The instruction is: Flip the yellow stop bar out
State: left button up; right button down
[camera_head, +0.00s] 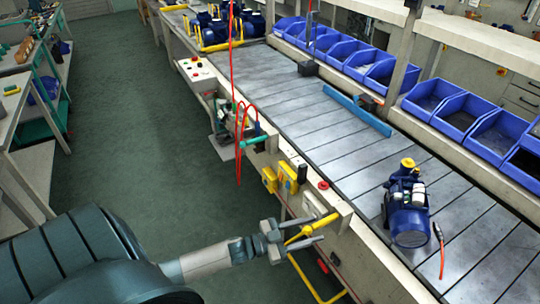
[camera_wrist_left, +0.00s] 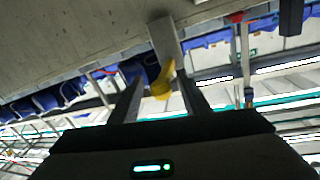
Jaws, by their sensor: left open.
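The yellow stop bar (camera_head: 326,221) is at the near side edge of the conveyor line, slanting beside a pale mounting plate. My left gripper (camera_head: 298,233) is at its lower end, with its two fingers spread around the yellow part. In the left wrist view the yellow part (camera_wrist_left: 162,80) shows between the open fingers of the left gripper (camera_wrist_left: 158,92), below a grey bracket (camera_wrist_left: 164,38). I cannot tell whether either finger touches it. My right gripper is not in view.
A blue pump (camera_head: 410,222) stands on the conveyor (camera_head: 330,135), with a red-handled tool (camera_head: 440,240) beside it. Blue bins (camera_head: 464,112) line the far side. A red button (camera_head: 323,185) and yellow boxes (camera_head: 270,180) sit on the near edge. A bent yellow tube (camera_head: 303,278) hangs below.

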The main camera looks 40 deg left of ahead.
pick_arm(q)
jog(key=b+v, duration=0.3)
jog(key=v, duration=1.1)
jog(key=shift+s+b, duration=0.35)
jog(key=shift+a+f, duration=0.1)
jog(key=s+a+f+n+g+y, duration=0.2)
jog(key=s+f+y, duration=0.1)
jog(key=f, duration=0.7)
jog(key=s+a+f+n+g+y, duration=0.1)
jog(key=s+f+y, duration=0.15)
jog(key=f, duration=0.75)
jog(key=s+a+f+n+g+y, duration=0.2)
jog(key=s+f+y, duration=0.1)
jog(key=f, duration=0.7)
jog(key=s+d+f+n+g, duration=0.1)
jog(key=s+d+f+g, duration=0.2)
jog(key=s+f, duration=0.4)
jog(key=s+d+f+g, duration=0.2)
jog(key=s+d+f, duration=0.2)
jog(key=s+f, duration=0.35)
jog(key=s+d+f+g, duration=0.4)
jog(key=s+d+f, duration=0.2)
jog(key=s, duration=0.7)
jog(key=d, duration=0.2)
jog(key=shift+s+d+y, duration=0.3)
jog(key=shift+d+y, duration=0.05)
